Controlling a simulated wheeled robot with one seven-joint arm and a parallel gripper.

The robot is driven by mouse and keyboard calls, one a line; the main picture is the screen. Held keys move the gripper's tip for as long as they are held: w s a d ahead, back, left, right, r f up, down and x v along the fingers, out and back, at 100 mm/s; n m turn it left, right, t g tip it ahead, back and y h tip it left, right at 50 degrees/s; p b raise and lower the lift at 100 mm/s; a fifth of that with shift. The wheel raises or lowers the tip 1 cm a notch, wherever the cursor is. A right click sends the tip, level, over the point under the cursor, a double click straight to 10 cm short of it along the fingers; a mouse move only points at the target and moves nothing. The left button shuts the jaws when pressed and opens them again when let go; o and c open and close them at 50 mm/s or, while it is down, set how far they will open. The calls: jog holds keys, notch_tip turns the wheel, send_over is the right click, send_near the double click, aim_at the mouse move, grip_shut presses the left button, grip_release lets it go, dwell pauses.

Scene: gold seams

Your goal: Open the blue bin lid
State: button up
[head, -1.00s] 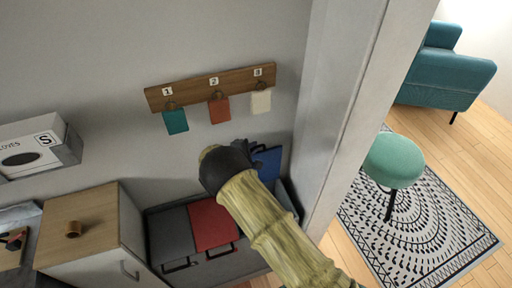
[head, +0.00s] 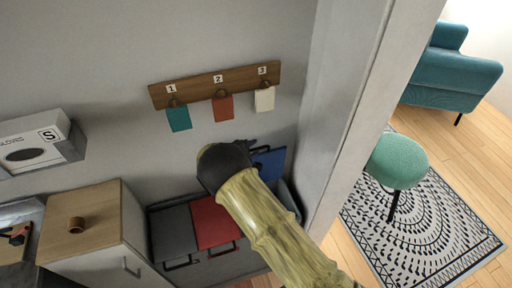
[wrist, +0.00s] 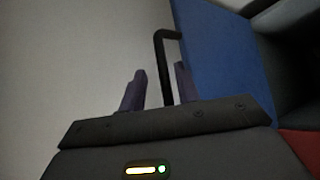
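The blue lid (head: 268,162) stands raised and tilted toward the wall, behind my arm in the head view. It fills the upper middle of the wrist view (wrist: 222,50), with its black bar handle (wrist: 165,62) at its left edge. My gripper (wrist: 160,88) has its two fingers apart, one on each side of the handle, with a gap to the left finger. In the head view my dark gripper body hides the fingers and part of the lid. The blue bin (head: 290,200) shows partly at the right end of the row, its dark inside visible in the wrist view.
The red lid (head: 213,222) and grey lid (head: 172,232) lie shut to the left. A wooden-topped cabinet (head: 98,215) stands further left. A tag rack (head: 215,84) hangs on the wall above. A wall edge (head: 345,120) stands close on the right.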

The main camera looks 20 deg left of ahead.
jog(key=b+v, duration=0.1)
jog(key=v, duration=1.4)
jog(key=shift+d+r, duration=0.15)
jog(key=shift+r, duration=0.05)
jog(key=w+d+r+m+g+y, duration=0.2)
jog(key=w+d+r+m, duration=0.3)
jog(key=d, duration=0.4)
jog(key=w+d+r+m+g+y, duration=0.2)
jog(key=w+d+r+m, duration=0.3)
jog(key=d, duration=0.3)
jog(key=s+d+m+g, duration=0.2)
jog(key=s+d, duration=0.4)
jog(key=d, duration=0.3)
jog(key=s+d+r+m+g+h, duration=0.1)
jog(key=s+d+m+g, duration=0.1)
jog(key=s+d+m, duration=0.3)
jog(key=s+d+m+g, duration=0.2)
jog(key=s+d+m, duration=0.2)
jog(key=d, duration=0.9)
jog(key=s, duration=0.3)
jog(key=shift+s+r+g+h, duration=0.15)
jog(key=shift+r+g+h, duration=0.1)
jog(key=shift+g+h, duration=0.05)
